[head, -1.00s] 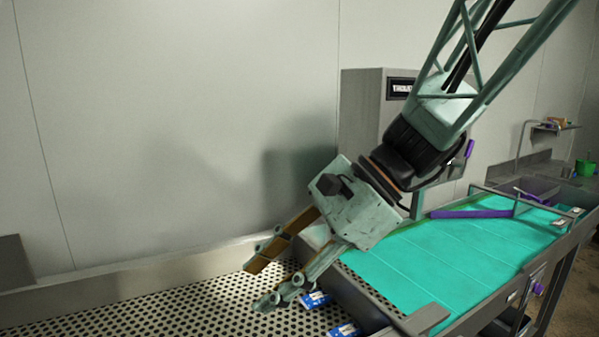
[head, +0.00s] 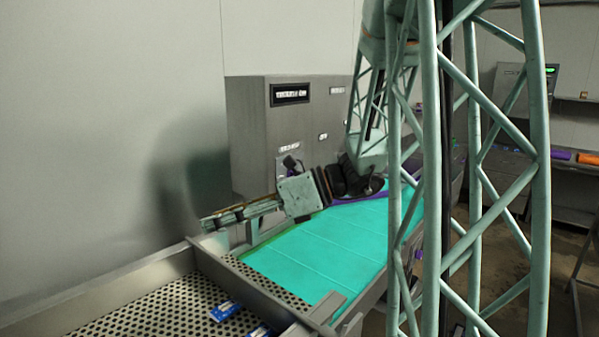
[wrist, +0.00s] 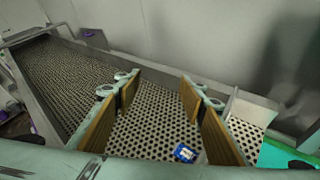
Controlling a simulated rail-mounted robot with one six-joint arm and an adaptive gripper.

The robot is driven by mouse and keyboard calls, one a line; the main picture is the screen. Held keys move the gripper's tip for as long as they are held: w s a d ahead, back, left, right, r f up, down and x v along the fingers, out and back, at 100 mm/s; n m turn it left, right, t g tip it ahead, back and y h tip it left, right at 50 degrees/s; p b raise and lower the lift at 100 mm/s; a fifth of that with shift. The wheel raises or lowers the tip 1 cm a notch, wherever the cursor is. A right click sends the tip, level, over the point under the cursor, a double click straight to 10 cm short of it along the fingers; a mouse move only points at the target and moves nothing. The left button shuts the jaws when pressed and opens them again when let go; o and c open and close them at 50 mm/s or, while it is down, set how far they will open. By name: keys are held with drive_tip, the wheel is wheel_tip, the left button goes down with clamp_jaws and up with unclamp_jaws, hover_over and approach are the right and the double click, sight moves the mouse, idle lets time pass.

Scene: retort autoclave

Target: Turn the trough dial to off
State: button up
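A grey control cabinet (head: 250,125) stands against the wall in the head view, with a dark labelled panel (head: 290,94) and several small labels. I cannot make out the trough dial or its setting; my arm covers part of the cabinet's lower front. My gripper (head: 207,224) is in front of the cabinet's lower part, pointing left over the conveyor's side. In the wrist view my gripper (wrist: 160,88) is open, its two tan-padded fingers wide apart with nothing held between them. Beneath it lies the perforated trough bed (wrist: 155,125).
A turquoise conveyor belt (head: 325,250) runs beside the cabinet. Blue-and-white packets (head: 225,311) lie on the perforated bed, one also in the wrist view (wrist: 185,153). A metal side wall (head: 100,298) edges the bed. A purple item (wrist: 90,33) sits at the trough's far side.

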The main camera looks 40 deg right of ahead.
drive_tip(key=d+m+t+h+p, duration=0.2)
drive_tip(key=d+m, duration=0.6)
drive_tip(key=d, duration=1.1)
drive_tip(key=d+f+m+t+h+p, duration=0.1)
drive_tip(key=d+m+t+h+p, duration=0.2)
drive_tip(key=d, duration=1.6)
drive_tip(key=m+t+h, duration=0.3)
drive_tip(key=m, duration=0.1)
drive_tip(key=shift+s+f+m+p, duration=0.15)
drive_tip(key=shift+f+m+p, duration=0.1)
drive_tip(key=shift+m+p, duration=0.15)
drive_tip(key=shift+a, duration=0.1)
drive_tip(key=w+a+p, duration=0.2)
drive_tip(key=w, duration=1.1)
drive_tip(key=shift+w, duration=0.35)
drive_tip(key=c, duration=0.9)
